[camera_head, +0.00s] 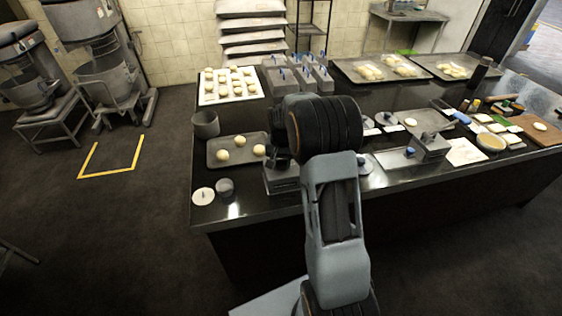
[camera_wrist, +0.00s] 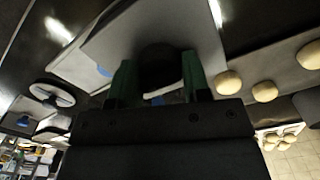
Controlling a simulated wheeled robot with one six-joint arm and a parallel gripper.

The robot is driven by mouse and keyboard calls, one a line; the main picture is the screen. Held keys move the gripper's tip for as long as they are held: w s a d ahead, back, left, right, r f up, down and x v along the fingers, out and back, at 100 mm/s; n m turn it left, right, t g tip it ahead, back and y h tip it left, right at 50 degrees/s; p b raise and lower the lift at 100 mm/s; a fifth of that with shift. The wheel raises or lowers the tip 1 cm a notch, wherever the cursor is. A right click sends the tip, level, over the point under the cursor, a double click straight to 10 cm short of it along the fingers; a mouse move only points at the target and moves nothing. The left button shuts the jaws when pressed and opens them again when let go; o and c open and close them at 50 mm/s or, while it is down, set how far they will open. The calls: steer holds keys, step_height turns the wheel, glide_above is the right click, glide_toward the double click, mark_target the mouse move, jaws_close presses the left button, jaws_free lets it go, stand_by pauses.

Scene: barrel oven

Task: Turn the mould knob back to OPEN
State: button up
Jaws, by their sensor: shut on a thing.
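In the wrist view, my gripper (camera_wrist: 158,74) has its two green fingers on either side of a dark round knob (camera_wrist: 160,56) and is shut on it. The knob sits against a grey mould (camera_wrist: 100,45) with a flat face. In the head view, the mould (camera_head: 284,182) is a grey block near the counter's front edge, just left of my arm. My gripper (camera_head: 279,160) is over it, dark and mostly hidden by my wrist. The knob's mark and any OPEN label cannot be made out.
A tray (camera_head: 220,161) with several dough balls lies just left of the mould. A grey cup (camera_head: 205,124) and a small grey weight (camera_head: 225,187) stand near it. Another grey block (camera_head: 430,148) is to the right. Grey containers (camera_head: 279,82) stand behind.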

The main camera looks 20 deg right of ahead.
mark_target(281, 160)
steer(key=n, duration=0.4)
steer(key=shift+n+b, duration=0.4)
steer(key=n, duration=0.4)
steer(key=n+b, duration=0.1)
steer(key=n, duration=0.3)
steer(key=shift+n, duration=2.4)
steer(key=o, duration=0.9)
steer(key=shift+o, duration=0.2)
step_height(281, 160, up, 14)
